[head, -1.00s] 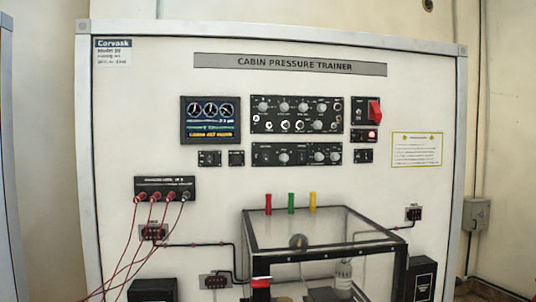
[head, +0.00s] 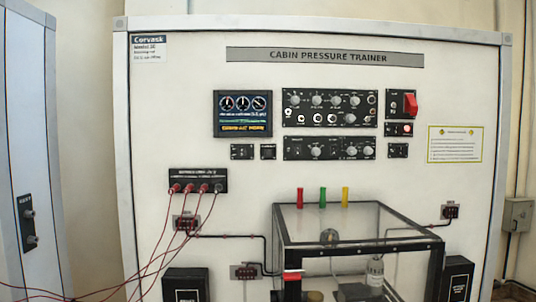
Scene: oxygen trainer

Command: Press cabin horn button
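The cabin pressure trainer board (head: 220,80) stands upright in front of me in the head view. I cannot tell which control is the cabin horn button, as the labels are too small to read. Small black panels sit below the display, at left (head: 242,152) and beside it (head: 268,152). Another small panel (head: 398,151) sits at the right, under a panel with a red indicator or button (head: 406,129). A large red switch (head: 410,104) is above that. My gripper is not in view.
A display (head: 242,113) and two knob panels (head: 330,107) fill the board's upper middle. Red cables hang from a jack block (head: 198,180) at left. A clear black-framed box (head: 360,245) juts out below. Another panel (head: 30,220) stands at far left.

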